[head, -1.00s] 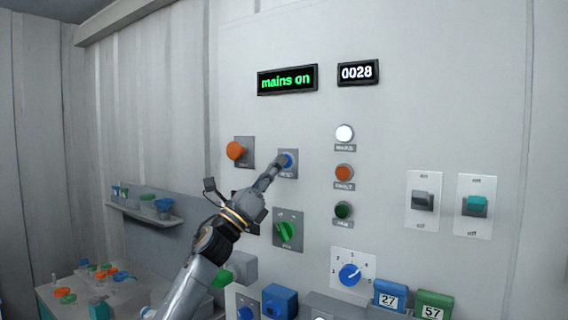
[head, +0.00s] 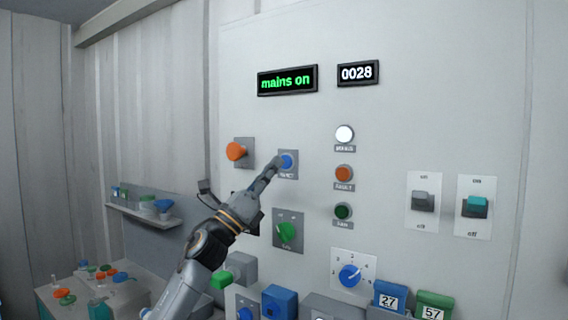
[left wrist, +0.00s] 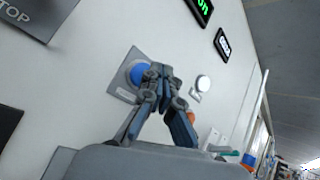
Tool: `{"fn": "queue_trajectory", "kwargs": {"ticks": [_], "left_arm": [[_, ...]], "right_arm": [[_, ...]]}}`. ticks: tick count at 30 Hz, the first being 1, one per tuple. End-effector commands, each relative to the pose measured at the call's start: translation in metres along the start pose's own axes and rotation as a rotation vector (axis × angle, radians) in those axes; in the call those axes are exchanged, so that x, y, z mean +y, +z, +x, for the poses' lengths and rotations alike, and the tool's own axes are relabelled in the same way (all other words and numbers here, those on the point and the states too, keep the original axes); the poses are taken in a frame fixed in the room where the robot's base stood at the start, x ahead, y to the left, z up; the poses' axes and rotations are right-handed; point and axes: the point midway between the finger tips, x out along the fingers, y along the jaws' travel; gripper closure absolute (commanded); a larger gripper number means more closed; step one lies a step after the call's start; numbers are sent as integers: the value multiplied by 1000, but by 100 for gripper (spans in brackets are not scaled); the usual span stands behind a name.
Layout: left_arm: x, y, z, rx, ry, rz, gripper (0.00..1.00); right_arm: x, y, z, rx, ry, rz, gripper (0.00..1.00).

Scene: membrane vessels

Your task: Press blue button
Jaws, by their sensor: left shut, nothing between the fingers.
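The blue button (head: 287,161) sits on a small grey plate on the wall panel, right of an orange knob (head: 236,151). My left gripper (head: 276,164) is shut and empty, with its fingertips at the button's left edge in the head view. In the left wrist view the blue button (left wrist: 138,73) shows just left of the fingertips of my gripper (left wrist: 158,72). I cannot tell whether the fingertips touch it. My right gripper is not in view.
A green rotary switch (head: 287,232) sits below the button. Lamps, including a lit white one (head: 345,133), and two rocker switches stand to the right. The display (head: 288,80) above reads "mains on". Blue and green boxes (head: 433,305) line the bottom.

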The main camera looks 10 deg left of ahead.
Motion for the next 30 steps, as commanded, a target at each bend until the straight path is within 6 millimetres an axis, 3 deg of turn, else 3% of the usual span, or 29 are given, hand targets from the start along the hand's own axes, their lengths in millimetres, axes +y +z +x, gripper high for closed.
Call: {"fn": "queue_trajectory", "kwargs": {"ticks": [5,19,30], "left_arm": [[-1,2,-2,0,1,1,100],[-23,24,-32,1,1,2,100],[-25,26,-35,-1,0,0,100]], "right_arm": [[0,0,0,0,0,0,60],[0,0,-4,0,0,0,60],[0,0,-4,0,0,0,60]]}}
